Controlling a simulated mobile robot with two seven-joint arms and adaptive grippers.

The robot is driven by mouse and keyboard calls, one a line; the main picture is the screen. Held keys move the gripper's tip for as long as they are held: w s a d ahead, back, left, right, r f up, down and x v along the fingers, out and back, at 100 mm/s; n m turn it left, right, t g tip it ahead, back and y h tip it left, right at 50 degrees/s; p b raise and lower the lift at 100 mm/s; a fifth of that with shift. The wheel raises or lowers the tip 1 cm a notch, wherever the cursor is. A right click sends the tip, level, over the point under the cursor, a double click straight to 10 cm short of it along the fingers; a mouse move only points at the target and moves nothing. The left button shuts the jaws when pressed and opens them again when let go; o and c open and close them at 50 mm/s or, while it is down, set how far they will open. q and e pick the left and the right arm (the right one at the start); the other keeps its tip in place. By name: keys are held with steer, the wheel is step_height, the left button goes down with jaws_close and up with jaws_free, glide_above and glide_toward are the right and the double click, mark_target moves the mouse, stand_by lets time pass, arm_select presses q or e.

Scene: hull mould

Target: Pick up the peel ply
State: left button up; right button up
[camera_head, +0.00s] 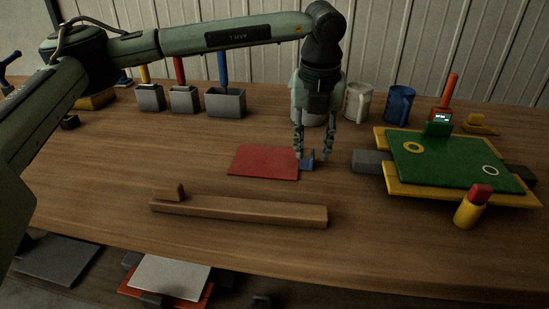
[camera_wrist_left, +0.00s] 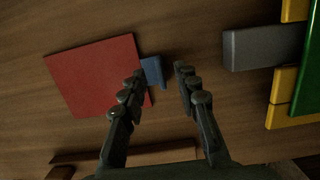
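The peel ply appears to be the flat red sheet (camera_head: 264,162) lying on the wooden table, with a small blue tab (camera_head: 308,161) at its right edge. In the left wrist view the red sheet (camera_wrist_left: 95,75) lies to the left and the blue tab (camera_wrist_left: 152,71) shows between the fingertips, nearer the left finger. My left gripper (camera_head: 314,152) points down over the tab with its fingers apart. In the wrist view the left gripper (camera_wrist_left: 160,71) also shows open. Whether a finger touches the tab cannot be told. My right gripper is not in view.
A wooden bar (camera_head: 240,211) lies in front of the sheet. At right stand a green board (camera_head: 450,160) on yellow rails, a grey block (camera_head: 370,161) and a red-yellow cylinder (camera_head: 470,206). Mugs (camera_head: 400,104) and grey bins (camera_head: 226,105) line the back.

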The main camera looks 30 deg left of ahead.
arm_select(q)
steer(key=shift+f, duration=0.3)
jaws_close()
